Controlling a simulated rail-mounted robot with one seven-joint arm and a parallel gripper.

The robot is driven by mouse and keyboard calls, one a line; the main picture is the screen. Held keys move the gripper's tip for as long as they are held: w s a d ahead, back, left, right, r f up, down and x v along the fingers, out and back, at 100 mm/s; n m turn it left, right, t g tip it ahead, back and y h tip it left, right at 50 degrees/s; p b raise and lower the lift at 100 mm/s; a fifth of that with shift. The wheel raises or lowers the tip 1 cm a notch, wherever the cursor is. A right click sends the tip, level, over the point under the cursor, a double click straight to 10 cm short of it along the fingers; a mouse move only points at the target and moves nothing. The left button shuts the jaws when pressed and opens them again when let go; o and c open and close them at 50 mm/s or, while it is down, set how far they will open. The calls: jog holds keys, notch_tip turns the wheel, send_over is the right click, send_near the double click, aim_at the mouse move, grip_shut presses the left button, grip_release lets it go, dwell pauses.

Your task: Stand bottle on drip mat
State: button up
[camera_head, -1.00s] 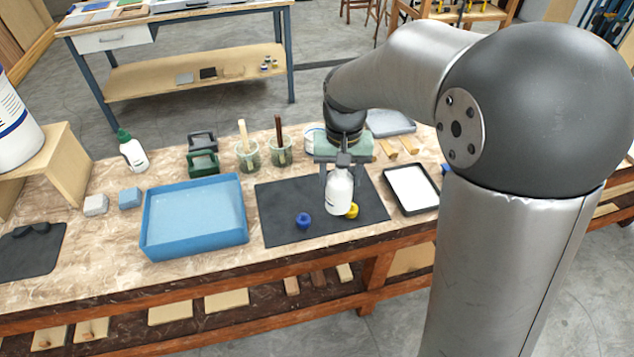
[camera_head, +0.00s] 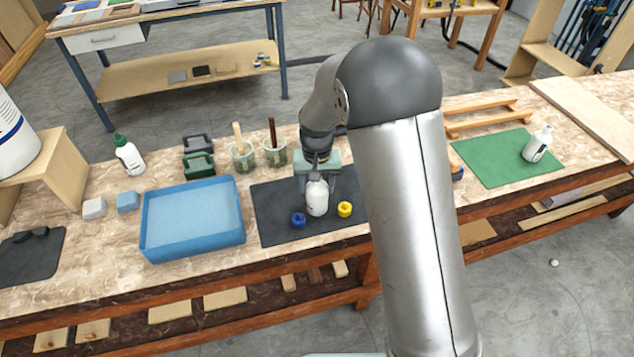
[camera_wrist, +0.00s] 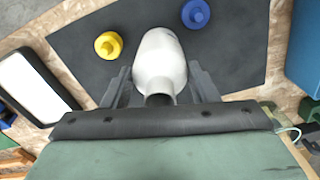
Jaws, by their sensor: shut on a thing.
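A white bottle (camera_head: 317,198) hangs upright in my gripper (camera_head: 317,177), which is shut on its upper part. The wrist view also shows the bottle (camera_wrist: 160,60) between the two fingers (camera_wrist: 160,88). The bottle is over the black mat (camera_head: 272,205), between a blue cap-like piece (camera_head: 298,220) on the left and a yellow one (camera_head: 344,209) on the right. I cannot tell whether its base touches the mat. The mat's right end is hidden behind my arm in the head view.
A blue tray (camera_head: 192,250) stands left of the mat, with two brush jars (camera_head: 244,156) behind. A white tray (camera_wrist: 32,88) shows in the wrist view. A green mat (camera_head: 492,160) at right holds another white bottle (camera_head: 538,144). Another dark mat (camera_head: 30,255) lies far left.

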jog(key=shift+f, duration=0.15)
jog(key=o, duration=1.4)
